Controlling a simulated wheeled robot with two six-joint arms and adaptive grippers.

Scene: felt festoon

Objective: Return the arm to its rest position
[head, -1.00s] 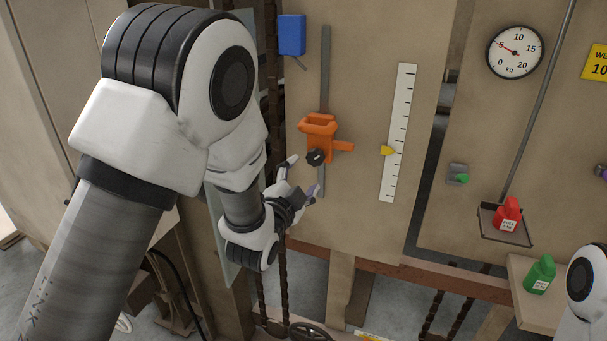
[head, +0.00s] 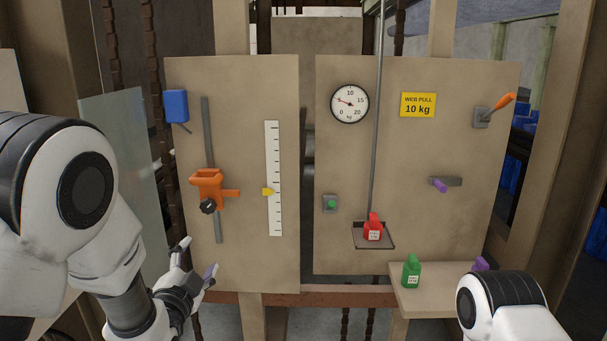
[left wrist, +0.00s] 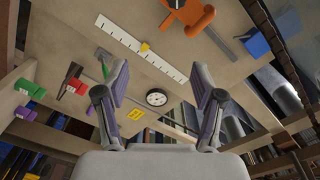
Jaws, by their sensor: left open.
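My left gripper (head: 198,262) is open and empty in the head view. It is in front of the lower part of the left panel (head: 245,265), below the orange clamp-like slider (head: 208,188) with its black knob. In the left wrist view its two fingers (left wrist: 160,90) are spread apart with nothing between them. The white upper part of my left arm fills the left side of the head view. At the lower right of the head view a white and black joint of my right arm shows; the right gripper itself is not in view.
A white scale (head: 273,180) with a yellow pointer and a blue box (head: 176,106) are on the left panel. The right panel (head: 425,215) bears a dial (head: 350,103) and a yellow sign (head: 418,105). A red weight (head: 373,228) sits on a hanging tray; a green weight (head: 411,271) stands on a shelf.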

